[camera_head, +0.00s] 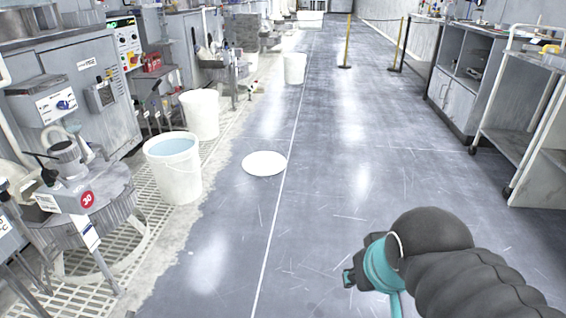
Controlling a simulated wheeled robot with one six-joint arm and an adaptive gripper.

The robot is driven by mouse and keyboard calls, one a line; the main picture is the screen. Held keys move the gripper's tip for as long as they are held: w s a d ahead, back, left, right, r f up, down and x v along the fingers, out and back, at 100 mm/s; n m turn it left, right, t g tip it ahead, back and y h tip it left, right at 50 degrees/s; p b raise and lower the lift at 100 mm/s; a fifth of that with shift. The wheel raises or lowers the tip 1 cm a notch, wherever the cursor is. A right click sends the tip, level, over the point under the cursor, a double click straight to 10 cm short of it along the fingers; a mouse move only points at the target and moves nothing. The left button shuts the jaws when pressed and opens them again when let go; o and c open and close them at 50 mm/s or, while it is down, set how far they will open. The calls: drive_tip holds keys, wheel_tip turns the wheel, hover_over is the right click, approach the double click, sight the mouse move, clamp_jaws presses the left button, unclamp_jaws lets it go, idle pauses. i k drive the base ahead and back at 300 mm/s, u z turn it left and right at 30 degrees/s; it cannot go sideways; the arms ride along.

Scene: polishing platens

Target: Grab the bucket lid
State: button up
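A round white lid (264,163) lies flat on the grey floor, left of the picture's middle, beside a white line. An open white bucket (174,180) holding light blue liquid stands to its left, at the edge of the floor grating. My arm comes in from the lower right, with a dark ribbed sleeve and a teal ring. My gripper (350,276) shows only as a small dark part at the arm's left end, to the right of and nearer than the lid, apart from it. Its fingers are not clear, and I see nothing held.
A second white bucket (201,115) stands behind the first, and another (294,68) is farther back. Machines line the left. A cart (524,140) and a cabinet (463,85) stand at the right. A yellow post (348,42) stands far back. The middle floor is clear.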

sight(261, 164)
drive_tip(key=z, duration=0.55)
drive_tip(key=i, duration=3)
drive_tip(key=u, duration=1.65)
drive_tip(key=i, duration=0.85)
drive_tip(key=u, duration=0.75)
